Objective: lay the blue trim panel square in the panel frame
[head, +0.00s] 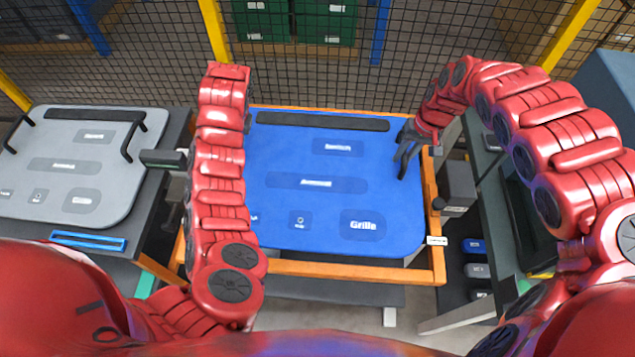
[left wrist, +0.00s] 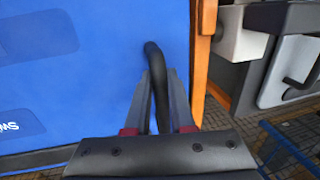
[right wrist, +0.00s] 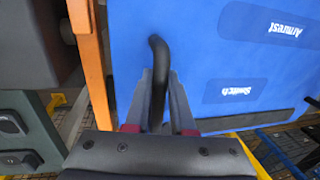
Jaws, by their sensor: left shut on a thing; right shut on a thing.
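The blue trim panel (head: 275,215) lies face up within the outline of the orange panel frame (head: 330,270). My right gripper (head: 403,155) is shut on the panel's black right handle, which shows in the right wrist view (right wrist: 158,55). My left gripper (left wrist: 160,100) is shut on the black left handle (left wrist: 152,52); in the head view my left arm hides it. The panel's left edge is mostly hidden too.
A grey panel (head: 90,150) with two black handles lies on a dark table at the left. A dark grey box (head: 457,183) stands just right of the frame, before a bench. A mesh fence (head: 400,70) with yellow posts closes the back.

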